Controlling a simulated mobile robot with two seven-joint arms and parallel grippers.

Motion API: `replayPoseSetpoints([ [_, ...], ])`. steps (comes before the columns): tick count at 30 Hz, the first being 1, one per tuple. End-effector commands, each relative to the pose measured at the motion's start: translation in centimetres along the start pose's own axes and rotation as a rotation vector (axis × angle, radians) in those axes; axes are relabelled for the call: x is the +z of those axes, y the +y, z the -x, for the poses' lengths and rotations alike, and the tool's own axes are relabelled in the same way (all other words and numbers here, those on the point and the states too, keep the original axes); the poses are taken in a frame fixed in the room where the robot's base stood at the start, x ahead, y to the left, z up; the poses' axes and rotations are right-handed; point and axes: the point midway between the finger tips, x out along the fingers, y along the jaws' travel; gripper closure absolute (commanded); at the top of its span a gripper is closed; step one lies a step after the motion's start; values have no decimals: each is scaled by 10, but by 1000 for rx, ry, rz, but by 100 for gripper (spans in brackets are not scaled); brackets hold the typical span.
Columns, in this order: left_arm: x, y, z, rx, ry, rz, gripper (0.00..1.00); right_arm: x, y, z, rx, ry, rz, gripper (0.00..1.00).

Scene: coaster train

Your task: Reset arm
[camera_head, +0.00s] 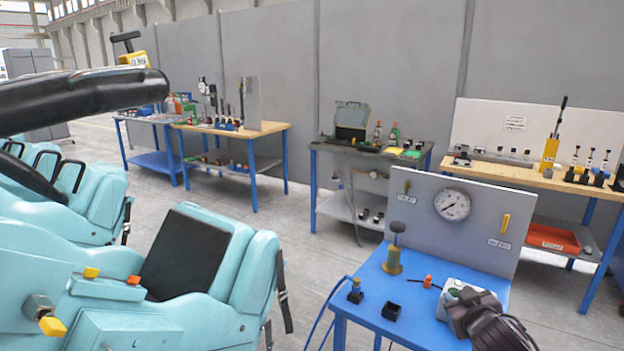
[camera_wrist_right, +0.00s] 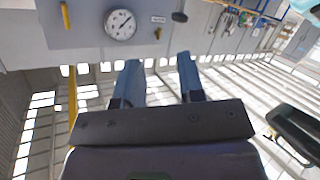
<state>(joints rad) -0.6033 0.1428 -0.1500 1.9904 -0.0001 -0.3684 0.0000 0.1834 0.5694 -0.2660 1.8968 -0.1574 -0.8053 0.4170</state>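My right gripper (camera_head: 458,298) is at the lower right of the head view, over the right part of the small blue table (camera_head: 386,274). In the right wrist view its two blue fingers (camera_wrist_right: 157,68) stand apart with nothing between them. They point toward the grey panel (camera_wrist_right: 85,28) with the round gauge (camera_wrist_right: 120,24), which appears upside down there. The same gauge (camera_head: 452,204) shows in the head view. My left gripper is not in view.
A plunger-topped brass part (camera_head: 393,262), a small blue-and-yellow part (camera_head: 355,291) and a black block (camera_head: 391,311) stand on the blue table. Turquoise coaster seats (camera_head: 205,257) and a black restraint bar (camera_head: 75,92) fill the left. Workbenches (camera_head: 530,176) line the wall.

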Motion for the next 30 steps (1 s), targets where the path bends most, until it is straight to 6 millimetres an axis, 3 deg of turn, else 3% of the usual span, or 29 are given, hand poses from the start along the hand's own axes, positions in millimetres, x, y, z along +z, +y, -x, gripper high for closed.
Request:
replayPoseSetpoints([
  [8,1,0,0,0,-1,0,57,56,-54,41,-144,84,50,64],
  [12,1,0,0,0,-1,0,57,99,-75,74,-173,86,17,64],
  [24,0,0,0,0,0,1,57,232,-109,181,-139,-138,-203,64],
  [30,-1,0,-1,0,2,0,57,265,-116,211,-128,-219,-234,64],
])
